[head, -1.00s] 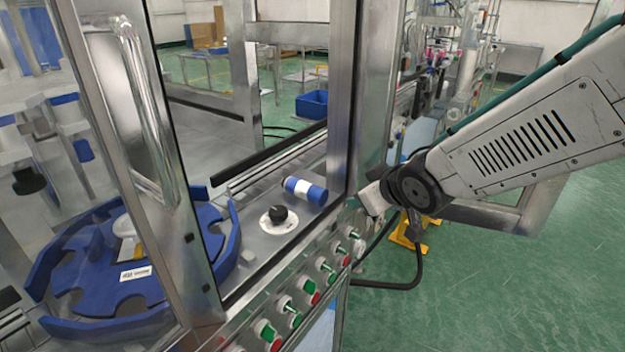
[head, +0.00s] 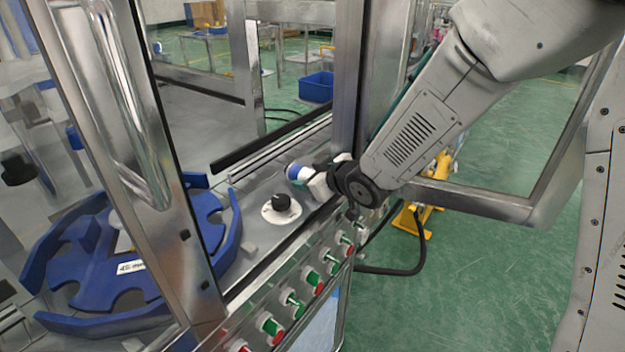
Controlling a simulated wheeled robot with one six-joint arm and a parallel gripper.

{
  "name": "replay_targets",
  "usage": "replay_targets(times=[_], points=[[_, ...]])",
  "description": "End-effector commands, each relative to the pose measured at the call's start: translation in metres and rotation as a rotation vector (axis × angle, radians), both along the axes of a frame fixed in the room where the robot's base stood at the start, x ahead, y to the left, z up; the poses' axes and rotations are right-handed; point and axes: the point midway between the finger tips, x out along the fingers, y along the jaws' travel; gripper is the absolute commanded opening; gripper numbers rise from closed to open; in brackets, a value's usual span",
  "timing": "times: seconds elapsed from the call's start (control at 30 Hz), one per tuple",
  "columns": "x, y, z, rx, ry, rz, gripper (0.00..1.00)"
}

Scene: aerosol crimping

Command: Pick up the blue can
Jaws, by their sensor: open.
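The blue can (head: 293,170) lies on its side on the steel machine deck, beside the black knob. Only its blue and white left end shows; my gripper and wrist hide the rest. My gripper (head: 312,180) is open at the can, with a pale finger in front of it. I cannot tell whether the fingers touch the can.
The black knob (head: 281,202) on its white dial stands close in front of the can. A blue star wheel (head: 100,275) is at left. A steel door post (head: 345,90) rises behind my wrist. Buttons (head: 313,280) line the front edge.

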Motion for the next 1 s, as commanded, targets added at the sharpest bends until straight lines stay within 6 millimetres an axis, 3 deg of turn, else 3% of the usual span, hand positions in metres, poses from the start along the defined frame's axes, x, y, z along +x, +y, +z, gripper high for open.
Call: replay_targets(times=[0.3,0.43,0.8,1.0], points=[[0.004,0.005,-0.003,0.000,-0.001,0.003,0.55],[0.004,0.005,-0.003,-0.001,0.000,0.003,0.19],[0.004,0.005,-0.002,0.000,-0.001,0.003,0.18],[0.004,0.008,0.009,0.001,-0.003,0.006,0.18]])
